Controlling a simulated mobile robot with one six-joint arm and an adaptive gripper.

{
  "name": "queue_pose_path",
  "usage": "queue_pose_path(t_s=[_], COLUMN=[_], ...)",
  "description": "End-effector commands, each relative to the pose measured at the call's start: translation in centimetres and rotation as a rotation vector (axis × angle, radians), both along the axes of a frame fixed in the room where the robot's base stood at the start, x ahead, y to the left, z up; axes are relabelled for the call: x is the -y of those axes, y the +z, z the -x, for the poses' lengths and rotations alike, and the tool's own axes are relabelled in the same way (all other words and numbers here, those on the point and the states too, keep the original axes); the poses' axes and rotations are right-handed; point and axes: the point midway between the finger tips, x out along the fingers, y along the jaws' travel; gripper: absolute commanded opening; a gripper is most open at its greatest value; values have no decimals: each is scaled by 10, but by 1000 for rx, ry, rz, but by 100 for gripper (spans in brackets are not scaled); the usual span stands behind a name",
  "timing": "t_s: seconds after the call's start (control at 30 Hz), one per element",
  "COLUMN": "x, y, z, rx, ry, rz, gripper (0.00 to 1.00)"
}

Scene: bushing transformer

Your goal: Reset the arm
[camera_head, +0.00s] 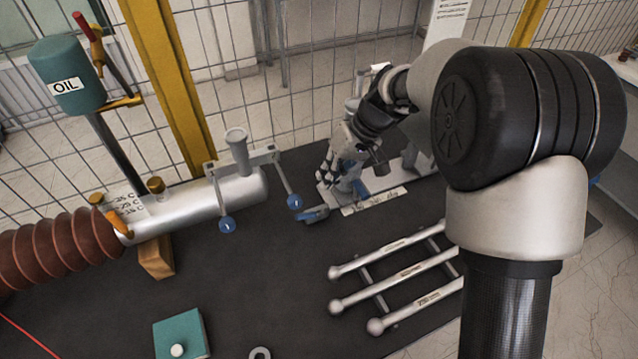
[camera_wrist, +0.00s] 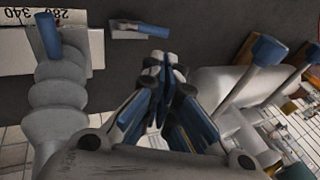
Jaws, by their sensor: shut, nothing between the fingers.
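My arm comes in from the right of the head view and bends down over the back of the dark table (camera_head: 260,300). My gripper (camera_head: 345,172) hangs near a white plate with printed numbers (camera_head: 378,202). In the wrist view my gripper's fingers (camera_wrist: 163,62) are together, with nothing between them. A small grey piece with a blue end (camera_wrist: 142,28) lies beyond the tips; it also shows in the head view (camera_head: 314,214). A ribbed grey insulator with a blue tip (camera_wrist: 60,95) stands left of the fingers in the wrist view.
A silver cylinder (camera_head: 190,207) with blue-ended rods lies left of my gripper. A green oil tank (camera_head: 66,80) stands behind it. Several silver bars (camera_head: 400,275) lie front right, a teal box (camera_head: 181,335) at the front. A mesh fence (camera_head: 300,100) runs behind. The middle is clear.

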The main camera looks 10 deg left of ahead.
Motion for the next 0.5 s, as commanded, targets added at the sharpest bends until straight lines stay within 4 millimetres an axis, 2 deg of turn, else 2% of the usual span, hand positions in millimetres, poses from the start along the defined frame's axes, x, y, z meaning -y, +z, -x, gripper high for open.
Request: queue_pose_path(t_s=[0.1,0.37,0.5], x=[3,8,31], y=[9,16,46], z=[0,1,15], rx=[0,5,31], ry=[-1,-8,-52], rz=[0,3,32], gripper=[0,0,0])
